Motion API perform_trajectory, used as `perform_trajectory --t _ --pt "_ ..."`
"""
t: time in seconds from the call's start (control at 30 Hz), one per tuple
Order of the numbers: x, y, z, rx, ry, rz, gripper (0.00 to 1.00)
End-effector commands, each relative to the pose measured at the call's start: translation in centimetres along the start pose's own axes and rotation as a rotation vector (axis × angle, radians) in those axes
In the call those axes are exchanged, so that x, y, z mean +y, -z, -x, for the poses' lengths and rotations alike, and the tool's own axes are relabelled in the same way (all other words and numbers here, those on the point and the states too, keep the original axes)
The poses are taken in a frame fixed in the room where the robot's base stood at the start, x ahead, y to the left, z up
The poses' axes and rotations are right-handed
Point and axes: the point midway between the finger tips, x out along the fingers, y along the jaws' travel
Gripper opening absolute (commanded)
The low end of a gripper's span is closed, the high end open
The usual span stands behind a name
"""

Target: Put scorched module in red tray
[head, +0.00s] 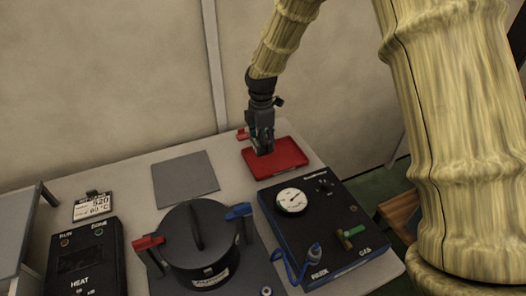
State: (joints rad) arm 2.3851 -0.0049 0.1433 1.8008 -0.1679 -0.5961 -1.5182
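The red tray (288,157) lies flat at the back right of the bench. My gripper (263,151) points down over the left part of the tray, with its fingertips at or just above the tray's surface. The fingers are small and dark here, so I cannot tell whether they are open or shut. I cannot make out a scorched module anywhere; one between the fingers would be hard to see. A small red piece (242,134) shows just left of my gripper; I cannot tell what it belongs to.
A dark lidded cylinder (198,240) with red and blue side handles stands front centre. A black gauge box (325,225) stands right of it, in front of the tray. A HEAT box (86,262) and display card (92,205) are left. A grey mat (185,178) is bare.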

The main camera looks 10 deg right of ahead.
Motion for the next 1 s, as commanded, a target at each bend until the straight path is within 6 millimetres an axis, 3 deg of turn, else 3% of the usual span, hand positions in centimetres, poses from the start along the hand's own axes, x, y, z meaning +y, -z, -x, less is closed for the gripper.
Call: perform_trajectory --t 0.6,0.97,1.0 --pt "0.0 -0.1 -5.3 -0.001 0.001 -0.001 0.26" --pt "0.0 -0.1 -5.7 0.000 0.000 -0.001 0.26" --pt "0.0 -0.1 -5.7 0.000 0.000 -0.001 0.57"
